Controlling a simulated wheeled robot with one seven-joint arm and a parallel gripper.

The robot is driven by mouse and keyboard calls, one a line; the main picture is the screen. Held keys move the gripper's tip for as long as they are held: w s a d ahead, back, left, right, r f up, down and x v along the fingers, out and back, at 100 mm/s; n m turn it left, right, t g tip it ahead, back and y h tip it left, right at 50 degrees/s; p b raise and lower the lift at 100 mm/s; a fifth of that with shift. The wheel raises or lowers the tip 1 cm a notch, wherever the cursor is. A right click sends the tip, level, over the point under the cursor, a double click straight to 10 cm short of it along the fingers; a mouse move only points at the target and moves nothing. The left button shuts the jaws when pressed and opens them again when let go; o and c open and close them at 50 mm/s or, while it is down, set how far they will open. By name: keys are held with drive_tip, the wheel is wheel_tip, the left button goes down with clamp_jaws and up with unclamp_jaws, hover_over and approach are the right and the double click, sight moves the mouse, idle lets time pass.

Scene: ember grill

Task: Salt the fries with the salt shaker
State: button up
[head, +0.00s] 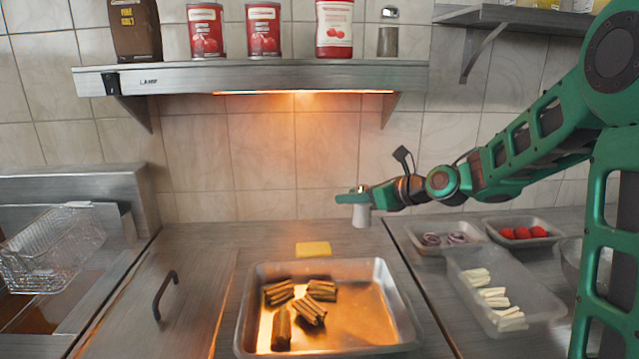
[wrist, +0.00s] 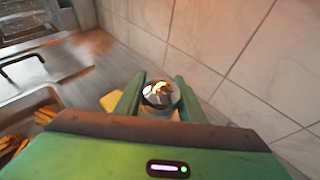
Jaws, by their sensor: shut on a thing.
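My gripper (head: 352,197) is shut on the salt shaker (head: 361,216), a small pale cylinder held upright near the back wall. In the wrist view the shaker's shiny round metal top (wrist: 159,94) sits between the two green fingers. I cannot tell whether its base touches the counter. The fries (head: 309,310) are several brown bundles in a wide metal tray (head: 408,325) at the front centre, below and left of my gripper.
A yellow block (head: 313,249) lies behind the tray. A lamp shelf (head: 270,76) with cans and bottles hangs above. Containers of onion (head: 448,239), tomatoes (head: 524,232) and white sticks (head: 493,297) stand right. A fryer basket (head: 62,240) and a handled lid (head: 165,295) are left.

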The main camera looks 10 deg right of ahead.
drive_tip(key=d+f+m+h, duration=0.1)
drive_tip(key=d+f, duration=0.3)
drive_tip(key=f, duration=0.3)
drive_tip(key=shift+w+d+t, duration=0.3)
drive_tip(key=shift+w+d, duration=0.05)
